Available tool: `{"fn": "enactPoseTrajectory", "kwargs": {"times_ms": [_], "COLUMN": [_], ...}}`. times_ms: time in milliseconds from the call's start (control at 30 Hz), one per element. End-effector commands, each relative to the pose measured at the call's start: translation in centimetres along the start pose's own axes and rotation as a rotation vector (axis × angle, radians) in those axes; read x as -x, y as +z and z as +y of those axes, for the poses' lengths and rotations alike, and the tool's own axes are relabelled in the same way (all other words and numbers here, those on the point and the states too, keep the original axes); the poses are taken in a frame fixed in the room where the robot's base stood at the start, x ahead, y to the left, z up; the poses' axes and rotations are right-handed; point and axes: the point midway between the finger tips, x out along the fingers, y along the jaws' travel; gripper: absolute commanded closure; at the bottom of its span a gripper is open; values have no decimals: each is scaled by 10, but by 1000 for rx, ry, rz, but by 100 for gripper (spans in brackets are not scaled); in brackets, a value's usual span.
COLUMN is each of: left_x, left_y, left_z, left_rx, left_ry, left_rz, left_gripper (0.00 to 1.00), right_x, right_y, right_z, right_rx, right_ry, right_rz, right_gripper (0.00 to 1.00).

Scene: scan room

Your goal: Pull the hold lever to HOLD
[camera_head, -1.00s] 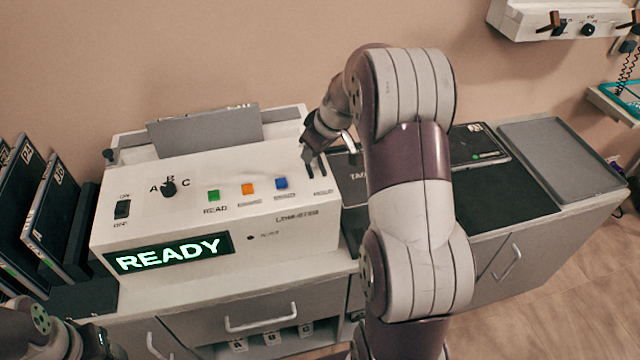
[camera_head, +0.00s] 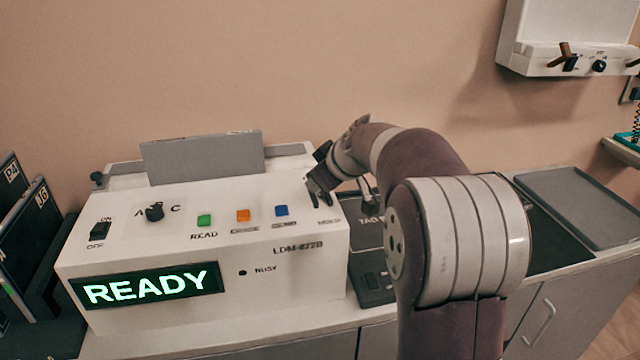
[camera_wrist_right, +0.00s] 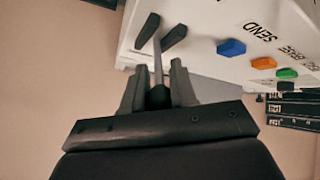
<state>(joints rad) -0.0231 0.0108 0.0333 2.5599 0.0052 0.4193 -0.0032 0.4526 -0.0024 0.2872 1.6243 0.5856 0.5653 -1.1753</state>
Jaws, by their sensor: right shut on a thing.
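The white console (camera_head: 200,220) carries the hold lever near its right end. In the right wrist view the lever (camera_wrist_right: 158,60) is a thin grey stem with a dark round knob, rising beside two black bars on the panel. My right gripper (camera_wrist_right: 158,80) is shut on the lever, with its fingers on either side of the knob. In the head view the right gripper (camera_head: 317,188) is at the console's top right edge and hides the lever. The lettering near it is too small to read for sure. My left gripper is out of view.
Blue (camera_head: 281,210), orange (camera_head: 243,215) and green (camera_head: 204,220) buttons sit left of the lever. The display (camera_head: 150,285) reads READY. Dark cassettes (camera_head: 22,235) stand at left. A grey tray (camera_head: 580,205) lies at right. A wall unit (camera_head: 570,45) hangs above.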

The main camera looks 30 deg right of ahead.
Motion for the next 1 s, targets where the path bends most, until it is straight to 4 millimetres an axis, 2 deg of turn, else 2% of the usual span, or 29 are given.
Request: {"fn": "enactPoseTrajectory", "kwargs": {"times_ms": [33, 167, 200, 233, 267, 500, 600, 667, 900, 1000], "left_x": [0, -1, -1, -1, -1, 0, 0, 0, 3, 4], "left_y": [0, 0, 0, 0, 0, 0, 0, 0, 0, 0], "left_z": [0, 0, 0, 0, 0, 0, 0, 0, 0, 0], "left_rx": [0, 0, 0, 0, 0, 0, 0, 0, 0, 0], "left_ry": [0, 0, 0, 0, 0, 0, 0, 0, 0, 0], "left_rz": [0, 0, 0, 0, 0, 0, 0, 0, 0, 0], "left_gripper": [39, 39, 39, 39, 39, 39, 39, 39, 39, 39], "right_x": [-4, -5, -5, -5, -5, -3, 5, 16, 81, 103], "right_y": [7, 8, 8, 8, 8, 5, 4, 3, 4, 5], "right_z": [-2, -3, -3, -3, -3, -2, -2, -1, 0, 0], "right_rx": [-3, -3, -3, -3, -3, -2, -1, -1, -3, -3], "right_ry": [-11, -13, -14, -14, -14, -9, -7, -5, -4, -6], "right_rz": [-16, -18, -19, -18, -18, -11, -9, -8, -10, -11], "right_gripper": [100, 100, 64, 54, 50, 50, 50, 50, 50, 50]}}
